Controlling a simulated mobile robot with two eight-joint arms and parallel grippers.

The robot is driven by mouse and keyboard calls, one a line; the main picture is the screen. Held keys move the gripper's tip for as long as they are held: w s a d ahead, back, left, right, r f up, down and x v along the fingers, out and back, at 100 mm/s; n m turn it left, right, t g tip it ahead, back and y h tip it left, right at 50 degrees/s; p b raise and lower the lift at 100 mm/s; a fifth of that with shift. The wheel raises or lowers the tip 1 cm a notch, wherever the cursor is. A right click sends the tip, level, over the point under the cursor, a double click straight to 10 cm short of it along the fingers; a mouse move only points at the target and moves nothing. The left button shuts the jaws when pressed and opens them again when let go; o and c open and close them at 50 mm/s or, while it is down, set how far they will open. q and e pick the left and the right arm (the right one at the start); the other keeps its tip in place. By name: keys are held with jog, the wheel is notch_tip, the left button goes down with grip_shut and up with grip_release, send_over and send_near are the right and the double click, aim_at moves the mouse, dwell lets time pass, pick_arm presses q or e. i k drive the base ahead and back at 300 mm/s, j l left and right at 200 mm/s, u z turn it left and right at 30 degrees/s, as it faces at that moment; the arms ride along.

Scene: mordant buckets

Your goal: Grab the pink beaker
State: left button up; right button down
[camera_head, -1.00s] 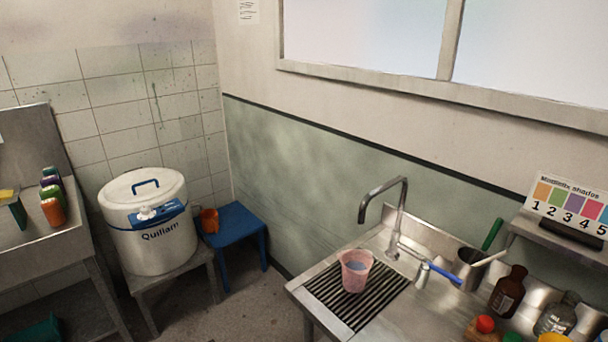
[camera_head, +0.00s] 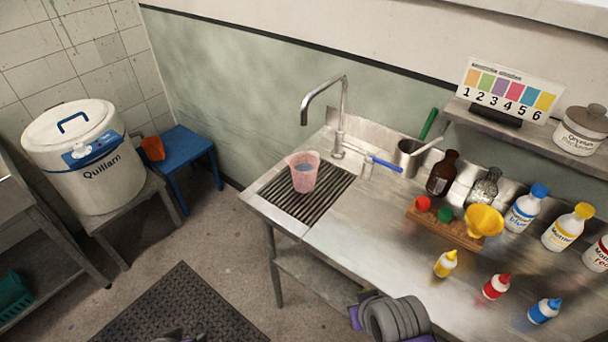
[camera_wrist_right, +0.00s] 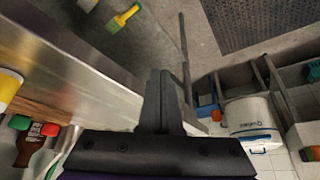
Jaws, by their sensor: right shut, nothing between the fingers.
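The pink beaker (camera_head: 303,172), translucent and with something bluish showing inside, stands upright on the dark ribbed drain area (camera_head: 310,193) of the steel sink counter, below the tap. My right arm shows as a grey ribbed part with purple at the bottom of the head view, near the counter's front edge, apart from the beaker. In the right wrist view my right gripper (camera_wrist_right: 168,100) is shut and empty; the beaker is not seen there. A small dark shape at the bottom edge of the head view may be part of my left gripper; its jaws cannot be made out.
A tap (camera_head: 340,110) rises behind the beaker. A steel pot (camera_head: 408,158), brown bottle (camera_head: 440,175), yellow funnel (camera_head: 484,221) and several capped bottles stand to the right. A white tank (camera_head: 85,155) and blue stool (camera_head: 185,150) are at left. Floor before the counter's left end is open.

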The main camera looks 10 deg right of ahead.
aim_at(304, 165)
jog(key=i+j, duration=0.1)
jog(key=j, duration=0.7)
jog(key=i+j, duration=0.15)
jog(key=j, duration=0.25)
jog(key=i+l, duration=0.4)
jog(key=l, duration=0.15)
